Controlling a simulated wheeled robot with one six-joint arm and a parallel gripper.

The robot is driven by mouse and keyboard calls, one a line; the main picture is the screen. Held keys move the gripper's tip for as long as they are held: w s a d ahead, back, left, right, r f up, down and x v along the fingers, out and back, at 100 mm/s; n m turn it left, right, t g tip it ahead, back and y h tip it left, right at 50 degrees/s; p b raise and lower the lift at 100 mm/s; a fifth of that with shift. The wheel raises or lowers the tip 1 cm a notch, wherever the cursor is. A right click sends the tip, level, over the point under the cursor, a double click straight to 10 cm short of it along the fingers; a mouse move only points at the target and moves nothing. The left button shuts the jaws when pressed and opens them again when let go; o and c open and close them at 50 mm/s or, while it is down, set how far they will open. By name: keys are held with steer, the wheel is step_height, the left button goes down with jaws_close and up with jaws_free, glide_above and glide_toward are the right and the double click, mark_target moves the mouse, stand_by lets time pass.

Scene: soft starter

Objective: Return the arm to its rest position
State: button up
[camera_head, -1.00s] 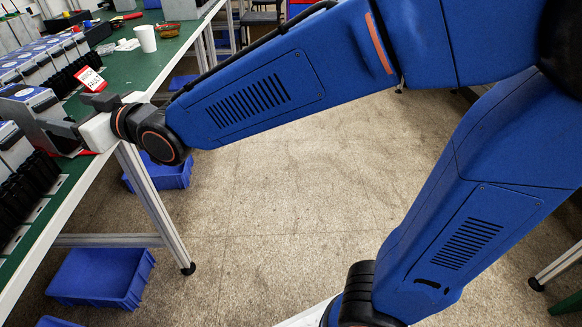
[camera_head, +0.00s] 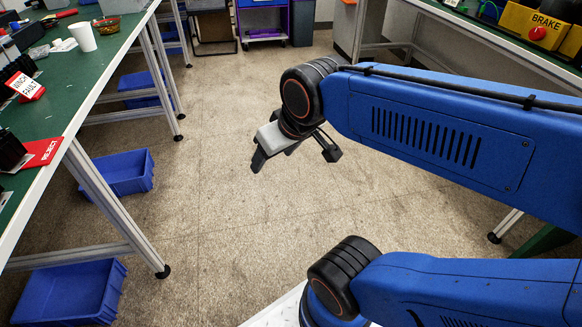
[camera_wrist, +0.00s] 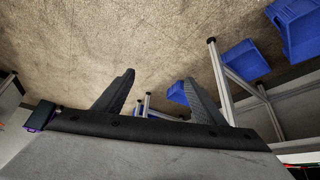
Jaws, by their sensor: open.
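My gripper (camera_head: 257,161) hangs over the bare floor in the head view, right of the green-topped bench (camera_head: 62,92) and clear of it. In the wrist view the two dark fingers (camera_wrist: 159,80) stand apart with nothing between them, so it is open and empty. My blue arm comes in from the right of the head view, with the forearm roughly level and the wrist bent downward.
On the bench are a white cup (camera_head: 82,36), a red and white "WINCH FAULT" sign (camera_head: 26,86) and a red "REJECT" plate (camera_head: 41,153). Blue bins (camera_head: 72,291) sit on the floor beneath. Another bench with a yellow "BRAKE" box (camera_head: 533,24) stands at the right. The middle floor is free.

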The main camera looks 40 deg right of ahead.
steer(key=shift+m+g, duration=0.4)
steer(key=shift+g, duration=0.2)
steer(key=s, duration=0.1)
steer(key=s+d+f, duration=0.1)
steer(key=s, duration=0.2)
steer(key=shift+s+d+f, duration=0.2)
steer(key=shift+d+f, duration=0.05)
steer(key=shift+d, duration=0.15)
